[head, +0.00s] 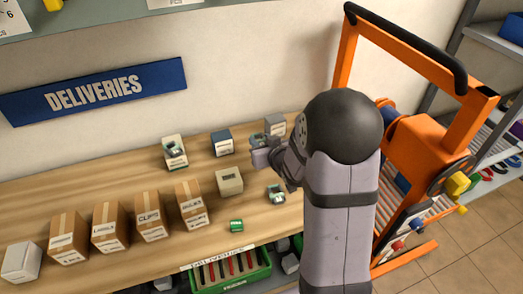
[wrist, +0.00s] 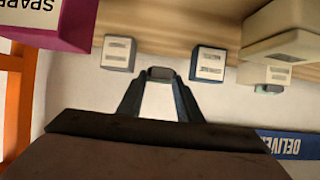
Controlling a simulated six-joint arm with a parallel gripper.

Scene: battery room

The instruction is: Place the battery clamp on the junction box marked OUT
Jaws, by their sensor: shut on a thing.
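My gripper (head: 262,155) is over the wooden counter, left of my arm. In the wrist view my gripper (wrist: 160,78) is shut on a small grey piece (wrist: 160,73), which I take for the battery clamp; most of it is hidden. Junction boxes stand along the back of the counter: a grey one (head: 275,123), a dark blue one (head: 222,146) and a cream one (head: 176,162) with a greenish device on top. The wrist view shows the grey box (wrist: 118,54) and the blue box (wrist: 208,66) on either side of the fingertips. I cannot read OUT on any box.
A beige box (head: 229,184), a green spool-like item (head: 236,225) and another greenish device (head: 276,195) lie nearer the front. Several cartons (head: 151,217) stand at left. An orange frame (head: 346,55) rises at right. A magenta box (wrist: 60,35) shows in the wrist view.

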